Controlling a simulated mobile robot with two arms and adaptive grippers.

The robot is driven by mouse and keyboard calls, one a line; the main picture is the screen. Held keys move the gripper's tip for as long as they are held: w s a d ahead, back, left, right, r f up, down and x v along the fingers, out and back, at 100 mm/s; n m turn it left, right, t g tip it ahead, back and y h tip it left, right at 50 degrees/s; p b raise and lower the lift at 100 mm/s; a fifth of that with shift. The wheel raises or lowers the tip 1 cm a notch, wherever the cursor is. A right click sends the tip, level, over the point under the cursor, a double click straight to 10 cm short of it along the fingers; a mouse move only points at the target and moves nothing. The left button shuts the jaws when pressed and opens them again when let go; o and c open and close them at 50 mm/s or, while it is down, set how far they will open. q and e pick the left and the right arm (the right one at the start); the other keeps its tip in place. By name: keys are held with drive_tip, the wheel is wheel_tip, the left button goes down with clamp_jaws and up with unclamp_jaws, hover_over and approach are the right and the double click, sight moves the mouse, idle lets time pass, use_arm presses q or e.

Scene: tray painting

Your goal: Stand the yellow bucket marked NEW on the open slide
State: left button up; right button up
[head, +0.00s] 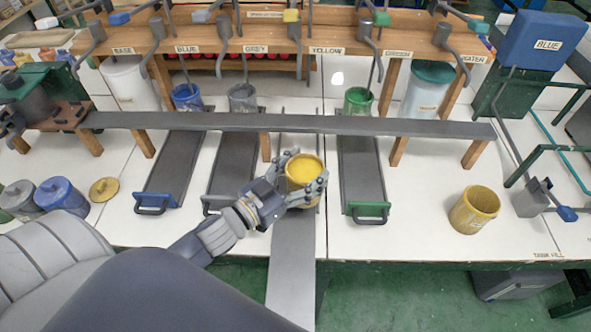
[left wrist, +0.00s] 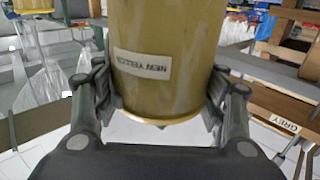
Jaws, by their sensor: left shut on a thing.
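The yellow bucket (head: 304,172), full of yellow paint, is held in my left gripper (head: 306,181). In the left wrist view the same bucket (left wrist: 165,55) shows a label reading NEW YELLOW, upside down in that picture. The gripper's fingers (left wrist: 160,105) are closed around both sides of it. The open slide (head: 292,265) is a grey plate pulled out towards me under the YELLOW sign. The bucket appears over its far part; I cannot tell whether its base touches the plate. My right gripper is not in view.
Another yellow bucket (head: 474,210), apparently empty, stands on the white bench to the right. Blue (head: 187,97), grey (head: 242,98) and green (head: 358,101) buckets stand at the back of their slides. A long grey rail (head: 290,123) crosses behind my gripper.

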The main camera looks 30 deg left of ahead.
sight(296, 173)
use_arm(q)
drive_tip(key=shift+w+a, duration=0.3)
drive_tip(key=shift+a, duration=0.35)
drive_tip(key=shift+w+a, duration=0.3)
drive_tip(key=shift+a, duration=0.3)
drive_tip(key=shift+w+a+f, duration=0.1)
drive_tip(key=shift+a, duration=0.15)
drive_tip(key=shift+f, duration=0.35)
wheel_tip(296, 173, down, 3)
drive_tip(key=shift+r, duration=0.15)
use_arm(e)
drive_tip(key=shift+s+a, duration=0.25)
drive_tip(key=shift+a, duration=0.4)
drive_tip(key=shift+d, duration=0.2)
use_arm(q)
drive_tip(key=o, duration=1.9)
drive_tip(key=shift+f, duration=0.25)
drive_tip(key=shift+o, duration=0.2)
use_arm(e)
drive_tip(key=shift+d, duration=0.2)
